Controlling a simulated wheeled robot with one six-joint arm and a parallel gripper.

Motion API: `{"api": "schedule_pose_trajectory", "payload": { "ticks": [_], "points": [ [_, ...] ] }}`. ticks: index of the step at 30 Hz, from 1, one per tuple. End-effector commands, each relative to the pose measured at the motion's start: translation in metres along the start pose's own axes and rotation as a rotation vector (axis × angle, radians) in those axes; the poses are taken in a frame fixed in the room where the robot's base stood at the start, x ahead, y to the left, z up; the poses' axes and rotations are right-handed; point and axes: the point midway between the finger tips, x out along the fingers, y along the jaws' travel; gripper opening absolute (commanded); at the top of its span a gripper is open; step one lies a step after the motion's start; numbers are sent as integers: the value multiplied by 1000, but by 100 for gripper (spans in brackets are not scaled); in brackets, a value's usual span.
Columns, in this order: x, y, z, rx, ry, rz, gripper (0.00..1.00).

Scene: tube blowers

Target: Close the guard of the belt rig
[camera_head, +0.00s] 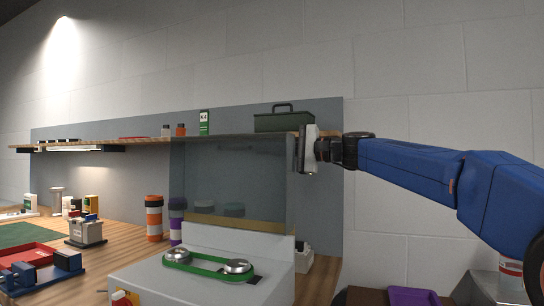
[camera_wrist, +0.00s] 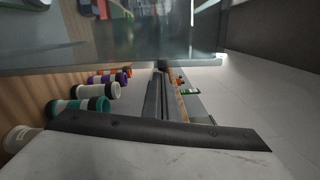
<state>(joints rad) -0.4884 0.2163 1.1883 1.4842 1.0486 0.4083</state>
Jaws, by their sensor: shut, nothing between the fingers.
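The belt rig (camera_head: 140,280) is a pale grey housing on the bench. A green belt (camera_head: 208,271) runs around two metal pulleys on its top. Its guard (camera_head: 228,180) is a smoky see-through panel standing raised at the rear of the rig, with a tan strip along its lower edge. In the wrist view the guard (camera_wrist: 110,50) spans the top of the picture. My gripper (camera_head: 303,152) is shut and empty, at the upper right edge of the guard in the head view. Whether it touches the panel I cannot tell. In the wrist view my gripper's pale body with a dark edge fills the bottom.
A red tray (camera_head: 28,260) lies farther left. Bare wall is at right.

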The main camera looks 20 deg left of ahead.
Motion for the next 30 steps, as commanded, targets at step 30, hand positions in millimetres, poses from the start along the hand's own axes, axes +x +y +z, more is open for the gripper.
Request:
{"api": "schedule_pose_trajectory", "payload": {
  "ticks": [30],
  "points": [
    [7,91,192,-960,-2,38,0]
  ]
}}
